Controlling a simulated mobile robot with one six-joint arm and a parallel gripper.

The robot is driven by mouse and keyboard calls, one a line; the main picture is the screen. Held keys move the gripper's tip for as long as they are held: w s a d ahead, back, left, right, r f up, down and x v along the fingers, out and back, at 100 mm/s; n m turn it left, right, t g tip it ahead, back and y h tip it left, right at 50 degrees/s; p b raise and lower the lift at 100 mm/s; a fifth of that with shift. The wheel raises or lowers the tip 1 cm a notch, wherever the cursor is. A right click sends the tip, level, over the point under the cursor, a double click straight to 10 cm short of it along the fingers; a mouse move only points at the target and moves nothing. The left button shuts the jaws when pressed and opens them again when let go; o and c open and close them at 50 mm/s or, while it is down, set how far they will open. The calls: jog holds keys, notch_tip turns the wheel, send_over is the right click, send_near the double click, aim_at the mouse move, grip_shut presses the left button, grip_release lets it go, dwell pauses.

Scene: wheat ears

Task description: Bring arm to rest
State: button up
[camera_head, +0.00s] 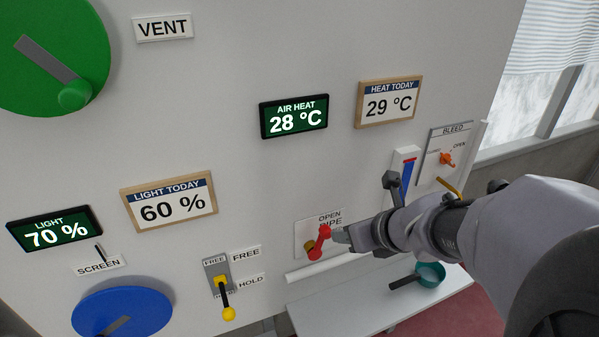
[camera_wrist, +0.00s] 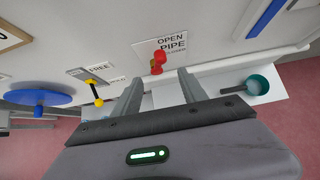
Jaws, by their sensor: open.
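My gripper (camera_head: 343,236) reaches in from the right in the head view, its tip close to the red valve handle (camera_head: 320,242) beside the "OPEN PIPE" label. In the wrist view my gripper (camera_wrist: 157,84) is open, with its two fingers apart and nothing between them. The red handle (camera_wrist: 158,62) shows just beyond the fingertips there. Whether a finger touches it I cannot tell. My arm covers part of the panel's lower right.
The white panel (camera_head: 215,95) carries a green wheel (camera_head: 45,30), a blue wheel (camera_head: 135,305), a yellow-tipped lever (camera_head: 227,300) and a bleed knob (camera_head: 446,159). Displays read light 70 % and air heat 28 °C. A teal pan (camera_head: 430,271) lies on a white shelf (camera_head: 350,300) below.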

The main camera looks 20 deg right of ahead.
jog(key=shift+s+r, duration=0.45)
jog(key=shift+s, duration=0.05)
jog(key=s+a+f+n+g+y+b, duration=0.1)
jog(key=s+a+f+n+b, duration=0.5)
jog(key=n, duration=1)
jog(key=s+a+f+n+g+y+b, duration=0.1)
jog(key=s+a+f+n+g+b, duration=0.1)
jog(key=s+a+f+n+b, duration=0.4)
jog(key=a+f+n+b, duration=0.3)
jog(key=a+n+b, duration=0.4)
jog(key=n, duration=0.2)
jog(key=shift+s+f+n, duration=0.4)
dwell(3.6)
